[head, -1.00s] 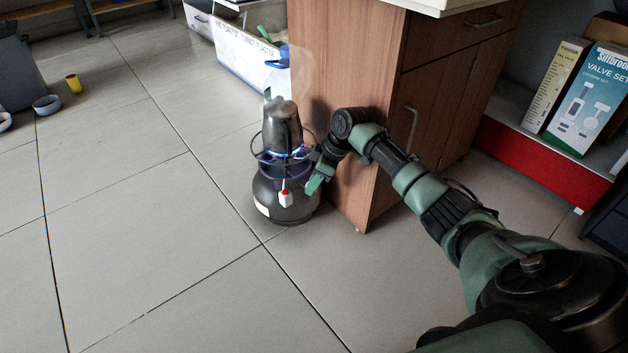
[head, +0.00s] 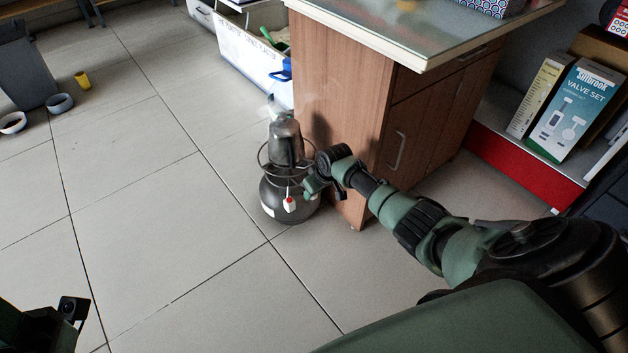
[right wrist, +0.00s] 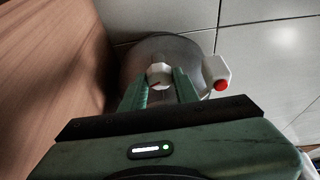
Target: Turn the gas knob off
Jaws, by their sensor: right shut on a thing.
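A dark round gas cylinder (head: 287,201) stands on the floor beside the wooden cabinet in the head view. A dark kettle (head: 286,143) sits on the burner at its top, inside a wire ring, with faint steam above. No blue flame shows. My right gripper (head: 306,190) reaches the cylinder's right side. In the right wrist view, its two green fingers (right wrist: 160,88) are shut on the pale gas knob (right wrist: 159,73). A white piece with a red button (right wrist: 216,74) is just right of the fingers; it also shows in the head view (head: 290,203).
The wooden cabinet (head: 345,100) stands close behind and right of the cylinder. A white bin (head: 250,52) is behind it. Boxes (head: 570,110) stand on a red-fronted shelf at right. Bowls and a yellow cup (head: 82,80) lie far left. The tiled floor between is clear.

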